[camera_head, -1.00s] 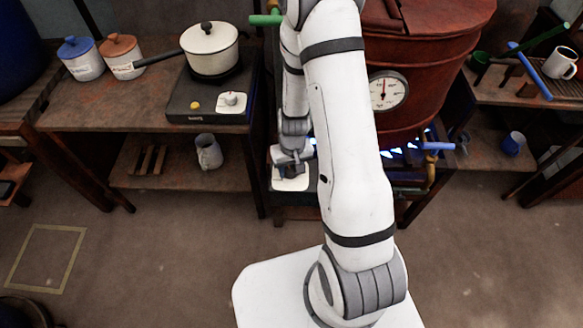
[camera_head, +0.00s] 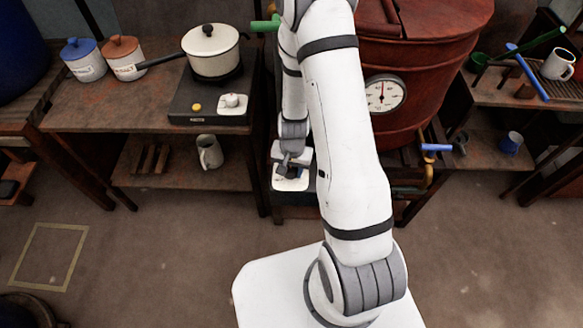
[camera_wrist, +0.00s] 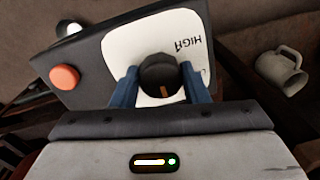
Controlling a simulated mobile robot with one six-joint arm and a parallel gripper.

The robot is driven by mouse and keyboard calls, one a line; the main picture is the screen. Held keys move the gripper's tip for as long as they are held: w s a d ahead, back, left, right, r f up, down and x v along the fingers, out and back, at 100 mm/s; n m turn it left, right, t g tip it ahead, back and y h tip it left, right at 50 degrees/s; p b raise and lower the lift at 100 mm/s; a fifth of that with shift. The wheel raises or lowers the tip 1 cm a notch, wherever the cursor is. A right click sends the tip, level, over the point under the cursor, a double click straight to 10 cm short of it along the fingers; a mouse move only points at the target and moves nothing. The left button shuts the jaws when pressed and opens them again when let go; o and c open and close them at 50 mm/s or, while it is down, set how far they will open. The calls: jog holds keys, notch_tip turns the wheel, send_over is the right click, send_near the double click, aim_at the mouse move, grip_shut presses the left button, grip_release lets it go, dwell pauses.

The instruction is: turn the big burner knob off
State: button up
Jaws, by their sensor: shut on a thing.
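The big burner knob (camera_wrist: 160,74) is dark and round with an orange mark. It sits on a white dial plate (camera_wrist: 190,25) lettered HIGH, on a dark panel (camera_wrist: 82,52) with an orange button (camera_wrist: 65,78). My gripper (camera_wrist: 158,86) has a blue finger on each side of the knob and is shut on it. In the head view my gripper (camera_head: 291,163) is at the white plate (camera_head: 291,183) left of my arm, and the knob is hidden there. The big red vat (camera_head: 440,55) stands behind my arm. No blue flame shows under it.
A hot plate (camera_head: 190,105) with a small white knob and a pot (camera_head: 211,50) stands on the left bench. A mug (camera_head: 209,152) is on the shelf below. A blue-handled valve (camera_head: 436,147) juts out at the vat's lower right. The floor in front is clear.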

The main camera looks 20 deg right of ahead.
aim_at(292, 170)
dwell(0.3)
jog(key=o, duration=1)
jog(key=shift+s+d+r+p, duration=0.1)
jog(key=shift+r+p, duration=0.35)
jog(key=shift+r, duration=1.55)
jog(key=shift+d+r+p, duration=0.1)
jog(key=shift+r+p, duration=0.35)
jog(key=shift+r, duration=1.5)
